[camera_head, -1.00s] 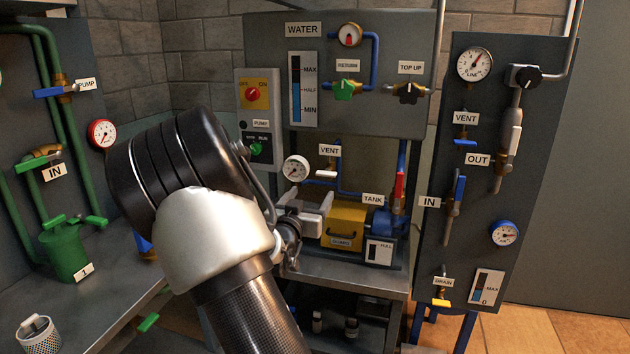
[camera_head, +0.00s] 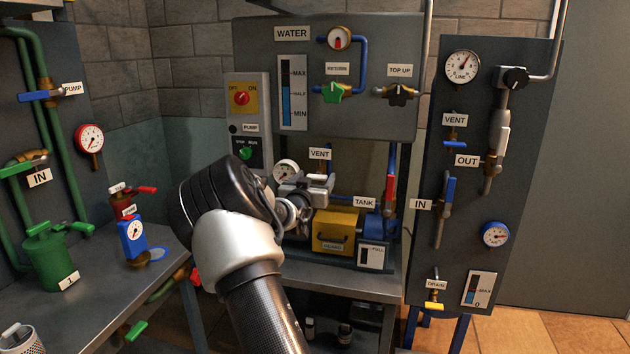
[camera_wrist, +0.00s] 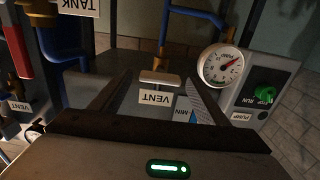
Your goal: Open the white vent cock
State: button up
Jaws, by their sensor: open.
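The white vent cock (camera_wrist: 160,77) shows in the wrist view as a short pale crossbar on a brass stem, beside the VENT label (camera_wrist: 156,98). The crossbar lies sideways across the picture, between the lines of my open fingers. My gripper (camera_wrist: 156,80) is open and empty; I cannot tell whether a finger touches the crossbar. In the head view my gripper (camera_head: 318,184) is just under the VENT label (camera_head: 320,154), in front of the tank stand. There it covers or blends with the cock, so the handle is hard to pick out.
A gauge (camera_head: 286,172) and the pump switch box (camera_head: 246,125) are close left of the cock. The yellow box (camera_head: 335,230) is below my gripper, and a red handle (camera_head: 391,180) is to the right. Blue pipes run behind. The right panel (camera_head: 480,270) carries other valves.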

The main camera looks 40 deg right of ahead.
jog(key=shift+c, duration=0.2)
jog(key=c, duration=1)
jog(key=shift+n, duration=0.3)
jog(key=n+p, duration=0.1)
jog(key=n, duration=0.3)
jog(key=shift+a+f, duration=0.1)
jog(key=n, duration=0.5)
jog(key=shift+w+f, duration=0.1)
jog(key=shift+f+n+b, duration=0.15)
jog(key=shift+n+b, duration=0.85)
jog(key=shift+n, duration=3.1)
